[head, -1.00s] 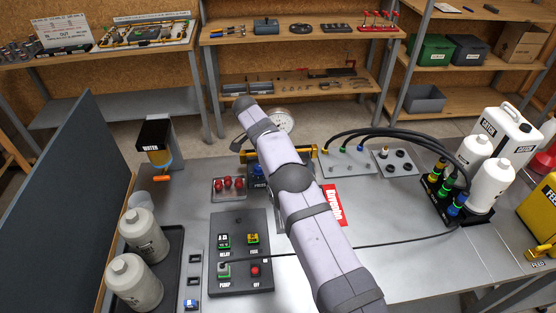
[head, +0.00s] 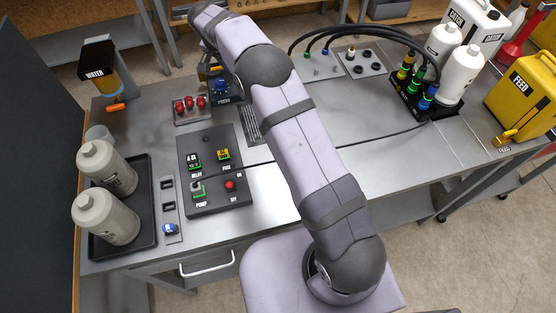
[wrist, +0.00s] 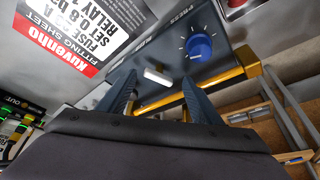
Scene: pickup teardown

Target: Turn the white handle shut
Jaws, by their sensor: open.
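A small white handle (wrist: 157,76) shows in the wrist view on the dark face of the press unit (wrist: 222,22), beside its blue knob (wrist: 199,47). My gripper (wrist: 159,80) is open, with its two dark fingers apart and the white handle between their tips in the picture. I cannot tell whether either finger touches it. In the head view the press unit's blue knob (head: 220,87) shows below the end of my arm. The white handle and the fingertips are hidden or too small to make out there.
A yellow bar (wrist: 190,97) crosses behind my fingers. Red knobs (head: 190,103) sit left of the press unit, with a control panel (head: 213,167) in front. The bench (head: 350,120) is fairly clear right of my arm.

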